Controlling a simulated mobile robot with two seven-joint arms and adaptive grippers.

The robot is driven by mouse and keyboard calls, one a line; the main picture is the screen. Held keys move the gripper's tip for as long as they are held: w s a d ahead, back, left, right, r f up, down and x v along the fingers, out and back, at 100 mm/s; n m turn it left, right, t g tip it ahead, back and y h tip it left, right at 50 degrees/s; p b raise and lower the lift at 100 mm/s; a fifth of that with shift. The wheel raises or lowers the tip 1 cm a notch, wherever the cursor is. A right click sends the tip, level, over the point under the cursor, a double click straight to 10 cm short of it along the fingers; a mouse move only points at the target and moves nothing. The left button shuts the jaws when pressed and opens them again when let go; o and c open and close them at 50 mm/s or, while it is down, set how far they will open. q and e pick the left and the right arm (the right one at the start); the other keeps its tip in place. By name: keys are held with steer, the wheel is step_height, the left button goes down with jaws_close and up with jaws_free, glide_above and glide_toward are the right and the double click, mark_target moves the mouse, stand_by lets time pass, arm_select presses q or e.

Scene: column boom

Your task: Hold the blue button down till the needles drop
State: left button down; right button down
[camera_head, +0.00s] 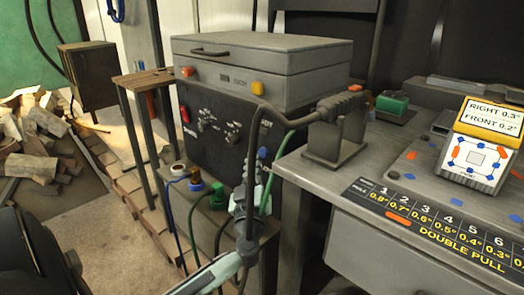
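A small blue round piece (263,153) shows at the right edge of the dark front of a grey-lidded machine (262,45). I cannot tell for sure that it is the blue button. What looks like my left gripper (254,183) points up just below it, with its arm coming from the bottom. Cables and a grey clamp-like shape overlap the fingers, so contact and finger opening cannot be made out. My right gripper is not in view. No needles or dial faces can be made out.
A grey bench (365,170) stands at the right with a yellow-topped readout (481,117). Firewood (35,135) lies at the left.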

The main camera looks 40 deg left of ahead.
arm_select(q)
steer(key=shift+s, duration=0.15)
steer(key=s+p, duration=0.1)
steer(key=s, duration=0.1)
steer(key=s+p, duration=0.1)
steer(key=s, duration=0.1)
steer(key=shift+s+a, duration=0.2)
steer(key=shift+s, duration=0.2)
steer(key=shift+f, duration=0.1)
stand_by(0.4)
